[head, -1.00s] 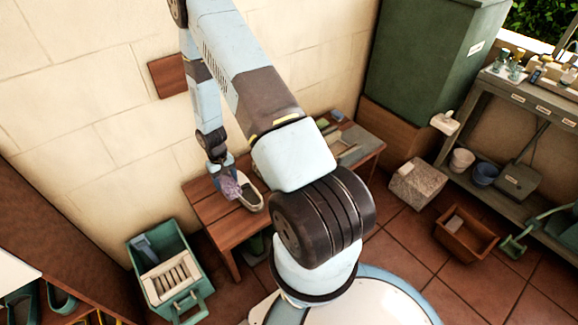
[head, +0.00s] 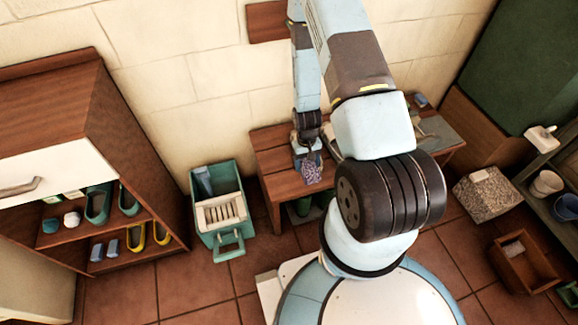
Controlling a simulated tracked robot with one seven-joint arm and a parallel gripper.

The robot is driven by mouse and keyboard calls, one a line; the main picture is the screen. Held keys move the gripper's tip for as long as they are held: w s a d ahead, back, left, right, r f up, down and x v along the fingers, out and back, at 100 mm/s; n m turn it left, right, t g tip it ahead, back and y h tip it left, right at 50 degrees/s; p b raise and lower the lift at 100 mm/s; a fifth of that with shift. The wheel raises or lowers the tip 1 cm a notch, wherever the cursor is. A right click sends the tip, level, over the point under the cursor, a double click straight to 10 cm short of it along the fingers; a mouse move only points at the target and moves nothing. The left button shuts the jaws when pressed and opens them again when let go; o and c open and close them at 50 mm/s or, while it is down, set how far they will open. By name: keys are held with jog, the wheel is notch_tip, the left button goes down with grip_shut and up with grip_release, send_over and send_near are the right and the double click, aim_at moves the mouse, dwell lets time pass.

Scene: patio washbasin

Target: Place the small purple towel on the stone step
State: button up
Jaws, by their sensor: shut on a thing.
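The small purple towel (head: 311,173) is bunched in my gripper (head: 307,161), which is shut on it and hangs down over the left part of the wooden bench. I cannot tell whether the towel touches the bench top. The stone step (head: 487,198) is a speckled grey block on the tiled floor at the right, with a small pale object on its top. It stands well away from my gripper, beyond my arm and the right end of the bench.
The wooden bench (head: 274,160) stands against the wall; my arm hides part of it. A green crate with a washboard (head: 219,241) is left of it. A shoe cabinet (head: 60,120) fills the left. A brown box (head: 524,268) sits near the step. Floor tiles between are clear.

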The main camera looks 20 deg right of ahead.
jog(key=w, duration=0.1)
jog(key=w+a+f, duration=0.1)
jog(key=w+a, duration=0.1)
jog(key=shift+f, duration=0.35)
jog(key=w+f, duration=0.1)
jog(key=w+a+f, duration=0.1)
jog(key=f, duration=0.1)
jog(key=w+a+f, duration=0.1)
jog(key=w+f, duration=0.1)
jog(key=shift+a+f, duration=0.1)
jog(key=shift+a, duration=0.1)
jog(key=shift+w+a+f, duration=0.25)
jog(key=shift+w+f, duration=0.05)
jog(key=shift+f, duration=1.65)
jog(key=o, duration=1.2)
jog(key=shift+c, duration=0.2)
